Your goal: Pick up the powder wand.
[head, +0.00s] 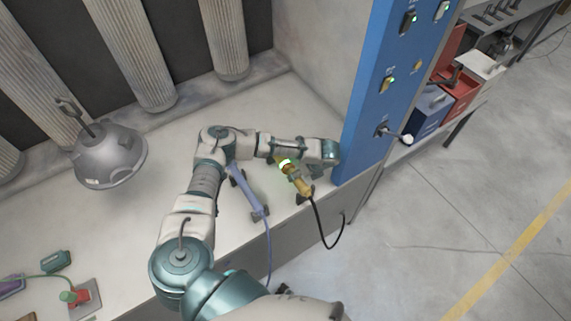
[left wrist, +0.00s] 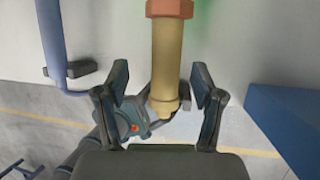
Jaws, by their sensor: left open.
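A tan wand (head: 299,181) with an orange collar, a green glow at its upper end and a black cable lies near the front edge of the bench. It looks like the powder wand, though no label shows. In the left wrist view the wand (left wrist: 165,65) runs down between the two fingers of my left gripper (left wrist: 160,84). The gripper is open, with a visible gap on each side of the wand. In the head view my wrist partly covers the gripper. My right gripper is out of view.
A purple-blue wand (head: 248,192) with a cable lies left of the tan one, by a dark bracket. A blue switch panel (head: 372,105) rises close on the right.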

